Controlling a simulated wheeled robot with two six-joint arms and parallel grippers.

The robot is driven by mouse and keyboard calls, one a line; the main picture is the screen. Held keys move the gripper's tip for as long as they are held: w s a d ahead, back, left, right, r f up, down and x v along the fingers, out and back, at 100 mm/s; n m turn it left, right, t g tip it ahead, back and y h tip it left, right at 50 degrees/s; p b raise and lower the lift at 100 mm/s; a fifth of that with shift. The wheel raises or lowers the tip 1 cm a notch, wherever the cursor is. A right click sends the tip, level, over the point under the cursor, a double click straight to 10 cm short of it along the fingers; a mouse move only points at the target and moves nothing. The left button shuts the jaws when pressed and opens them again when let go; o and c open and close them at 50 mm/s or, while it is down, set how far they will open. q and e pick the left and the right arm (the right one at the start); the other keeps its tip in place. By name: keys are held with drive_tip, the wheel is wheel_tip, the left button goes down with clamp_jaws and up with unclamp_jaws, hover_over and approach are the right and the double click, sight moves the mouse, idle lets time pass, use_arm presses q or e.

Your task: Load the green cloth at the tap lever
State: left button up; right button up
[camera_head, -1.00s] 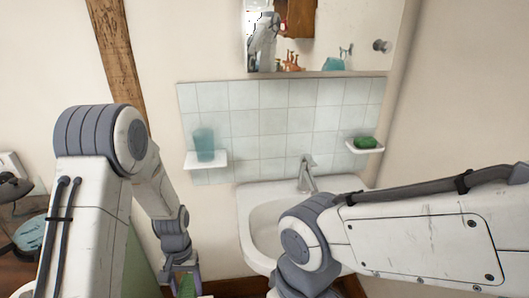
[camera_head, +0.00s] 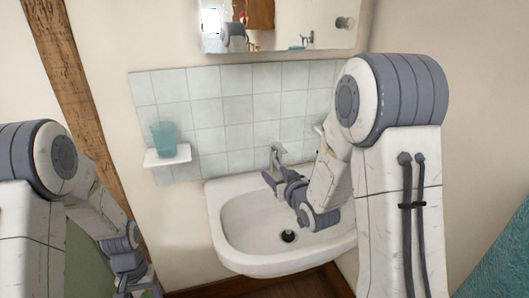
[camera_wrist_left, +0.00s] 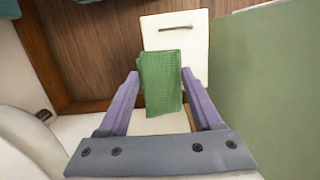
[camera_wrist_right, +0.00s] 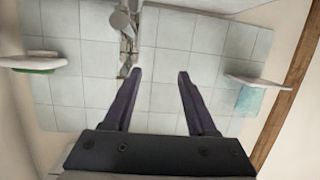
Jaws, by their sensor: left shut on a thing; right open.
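The green cloth (camera_wrist_left: 161,82) hangs between the fingers of my left gripper (camera_wrist_left: 161,85), which is shut on it. In the head view my left gripper is low at the left, cut by the bottom edge, and the cloth cannot be made out there. The tap (camera_head: 277,155) stands at the back of the white washbasin (camera_head: 225,240). My right gripper (camera_head: 270,179) is open and empty, close in front of the tap. In the right wrist view the tap (camera_wrist_right: 126,25) is just beyond the left fingertip; contact cannot be told.
A teal cup (camera_head: 163,138) stands on a small white shelf (camera_head: 168,157) left of the basin. A soap dish (camera_wrist_right: 40,62) with green soap (camera_wrist_right: 35,71) is on the other side, mostly hidden by my right arm in the head view. A mirror (camera_head: 285,35) hangs above the tiles.

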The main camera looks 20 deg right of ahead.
sight(280, 146)
use_arm(q)
drive_tip(key=shift+f+b, duration=0.3)
drive_tip(key=shift+f, duration=0.2)
use_arm(e)
drive_tip(key=d+m+t+h, duration=0.1)
drive_tip(key=d+t, duration=0.2)
drive_tip(key=d, duration=0.3)
use_arm(q)
drive_tip(key=shift+r, duration=0.15)
wheel_tip(280, 146, up, 2)
drive_tip(key=shift+p, duration=1.1)
use_arm(e)
drive_tip(key=w, duration=0.8)
drive_tip(key=w+r, duration=0.1)
drive_tip(key=w, duration=0.3)
drive_tip(key=shift+w+a, duration=0.2)
drive_tip(key=shift+a, duration=0.2)
clamp_jaws()
